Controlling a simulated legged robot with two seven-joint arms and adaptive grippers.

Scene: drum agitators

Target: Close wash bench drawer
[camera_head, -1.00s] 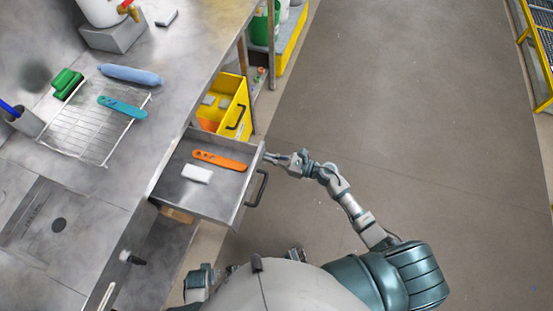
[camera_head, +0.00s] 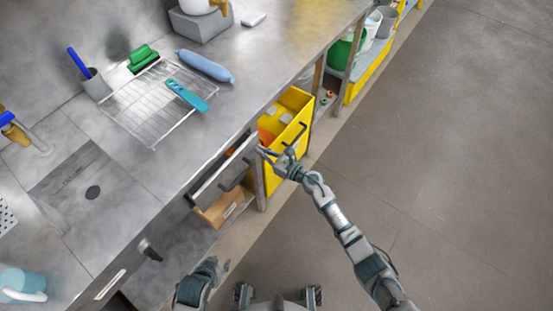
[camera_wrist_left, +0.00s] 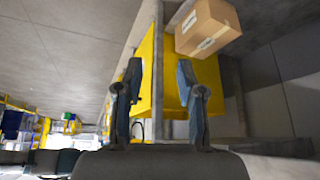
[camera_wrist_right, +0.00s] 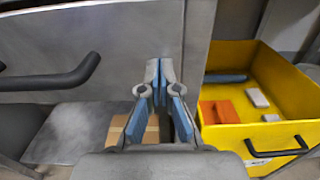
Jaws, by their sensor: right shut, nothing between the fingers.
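My left gripper (camera_wrist_left: 160,72) is open and empty, low by the bench.
A yellow bin (camera_head: 298,108) with orange and white items sits just right of the drawer. A cardboard box (camera_head: 219,209) lies on the shelf below. A wire rack (camera_head: 140,105) and a teal tool (camera_head: 186,95) are on the worktop (camera_head: 150,190). The floor at right is clear.

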